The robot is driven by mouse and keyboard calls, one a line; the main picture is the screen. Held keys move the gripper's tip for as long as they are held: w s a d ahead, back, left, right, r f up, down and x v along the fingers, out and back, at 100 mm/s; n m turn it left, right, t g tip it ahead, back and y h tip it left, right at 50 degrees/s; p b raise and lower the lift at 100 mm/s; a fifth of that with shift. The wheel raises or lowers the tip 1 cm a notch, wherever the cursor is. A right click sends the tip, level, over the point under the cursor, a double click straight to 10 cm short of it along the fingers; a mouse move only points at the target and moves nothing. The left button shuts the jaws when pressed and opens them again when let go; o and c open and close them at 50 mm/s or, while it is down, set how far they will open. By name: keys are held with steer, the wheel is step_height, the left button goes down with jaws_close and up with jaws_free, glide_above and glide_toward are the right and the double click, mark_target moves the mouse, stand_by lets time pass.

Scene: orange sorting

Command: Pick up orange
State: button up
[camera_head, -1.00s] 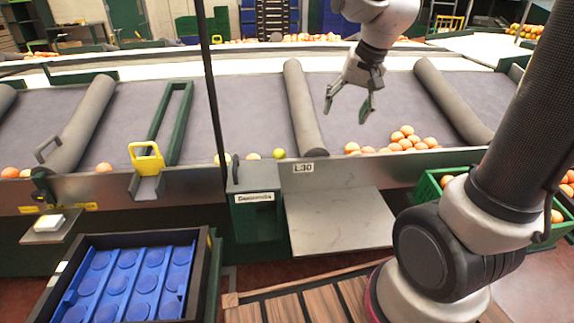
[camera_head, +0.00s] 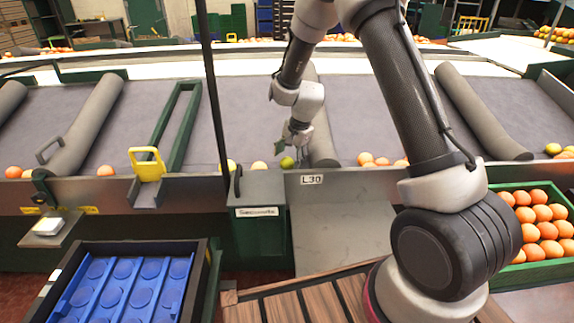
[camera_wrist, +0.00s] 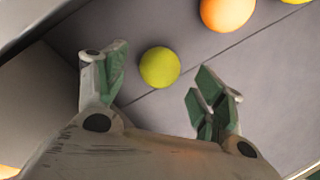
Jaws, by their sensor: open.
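My gripper (camera_wrist: 158,88) is open and empty, its green-padded fingers spread wide in the wrist view. A yellow-green fruit (camera_wrist: 159,67) lies on the grey belt just ahead of the fingertips, roughly centred between them and apart from both. In the head view my gripper (camera_head: 290,152) hangs low over the belt, right by that yellow-green fruit (camera_head: 287,163). An orange (camera_wrist: 228,12) lies beyond it at the top of the wrist view. More oranges (camera_head: 368,159) lie right of the roller, partly hidden by my arm.
A grey roller (camera_head: 322,140) stands just right of my gripper. A metal front ledge (camera_head: 350,182) edges the belt. A green crate of oranges (camera_head: 500,186) is at the right. A blue tray (camera_head: 125,262) with round recesses is at the lower left. A dark post (camera_head: 213,90) rises left of my gripper.

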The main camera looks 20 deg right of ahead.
steer(key=x, duration=0.2)
steer(key=shift+w+f, duration=0.15)
steer(key=shift+f, duration=0.15)
steer(key=c, duration=1.1)
steer(key=shift+r, duration=0.1)
